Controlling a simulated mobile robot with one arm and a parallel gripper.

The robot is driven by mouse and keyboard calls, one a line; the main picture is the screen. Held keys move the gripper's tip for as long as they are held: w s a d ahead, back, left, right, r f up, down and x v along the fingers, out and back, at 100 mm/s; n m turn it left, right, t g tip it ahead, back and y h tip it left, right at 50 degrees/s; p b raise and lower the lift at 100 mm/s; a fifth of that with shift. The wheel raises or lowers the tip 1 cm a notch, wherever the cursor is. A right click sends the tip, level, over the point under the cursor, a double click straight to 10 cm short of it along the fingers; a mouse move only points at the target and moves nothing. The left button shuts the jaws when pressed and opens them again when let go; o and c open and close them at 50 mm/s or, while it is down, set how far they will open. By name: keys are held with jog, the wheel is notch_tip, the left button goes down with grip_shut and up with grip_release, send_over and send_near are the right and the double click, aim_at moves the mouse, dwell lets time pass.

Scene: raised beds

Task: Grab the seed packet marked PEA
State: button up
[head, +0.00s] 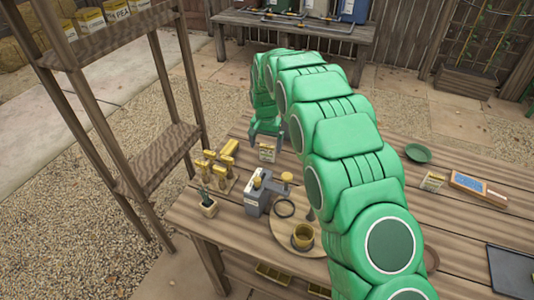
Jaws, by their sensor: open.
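A seed packet (116,11) with lettering that looks like PEA stands in the row on the top shelf at the upper left. Several similar yellow and white packets (90,19) stand beside it. My green arm reaches over the wooden table, and my gripper (265,134) is open near the table's far left part, well to the right of the shelf. Another small pale packet (267,153) shows just below my gripper; its label is too small to read, and I cannot tell whether the fingers touch it.
The wooden shelf unit (160,158) stands left of the table.

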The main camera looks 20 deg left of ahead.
aim_at(267, 160)
jog(key=shift+w+d+f, duration=0.1)
jog(key=shift+w+f, duration=0.05)
jog(key=shift+f, duration=1.25)
jog(key=shift+w+f, duration=0.1)
jog(key=shift+f, duration=1.25)
jog(key=c, duration=1.1)
